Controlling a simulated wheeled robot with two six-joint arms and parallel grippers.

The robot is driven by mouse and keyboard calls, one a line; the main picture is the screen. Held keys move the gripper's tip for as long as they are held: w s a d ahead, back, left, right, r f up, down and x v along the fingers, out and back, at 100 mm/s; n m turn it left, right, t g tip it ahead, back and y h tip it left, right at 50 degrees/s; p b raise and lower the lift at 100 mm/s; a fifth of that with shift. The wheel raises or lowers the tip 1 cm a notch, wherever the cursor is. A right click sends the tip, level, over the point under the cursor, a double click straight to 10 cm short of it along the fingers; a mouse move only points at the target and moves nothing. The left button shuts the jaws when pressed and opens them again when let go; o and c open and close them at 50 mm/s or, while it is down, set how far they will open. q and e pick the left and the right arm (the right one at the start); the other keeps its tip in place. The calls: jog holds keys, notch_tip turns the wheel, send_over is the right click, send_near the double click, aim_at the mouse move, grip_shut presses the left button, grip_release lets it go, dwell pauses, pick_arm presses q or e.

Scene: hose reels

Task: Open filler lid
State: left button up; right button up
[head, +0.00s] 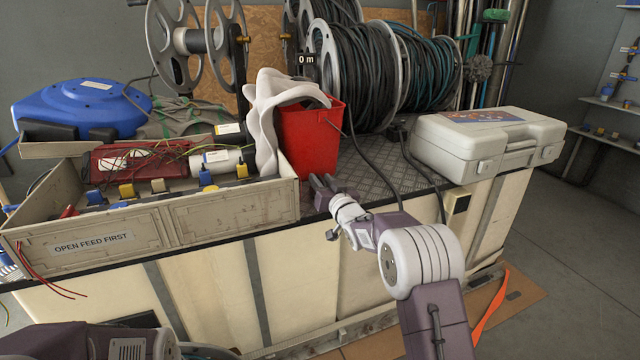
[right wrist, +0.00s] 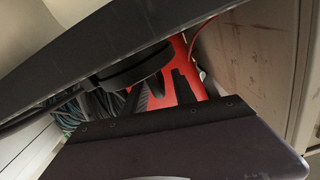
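I cannot make out a filler lid in either view. My right gripper (head: 322,184) is in front of the red bucket (head: 308,135), near its base at the bench's front edge. Its two dark fingers are parted, with nothing visible between them in the head view. In the right wrist view, dark slabs fill much of the picture, with a red shape and a black round part between them; I cannot tell what these are. Part of my left arm shows at the bottom left of the head view, but its gripper does not.
An open tray (head: 235,213) labelled "OPEN FEED FIRST" stands left of the bucket. A grey case (head: 487,140) is at right. Cable reels (head: 350,75) and a blue machine (head: 82,105) stand behind. Dark cables cross the bench top.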

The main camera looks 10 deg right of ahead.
jog(key=shift+w+a, duration=0.15)
jog(key=shift+w, duration=0.5)
grip_shut()
dwell(1.0)
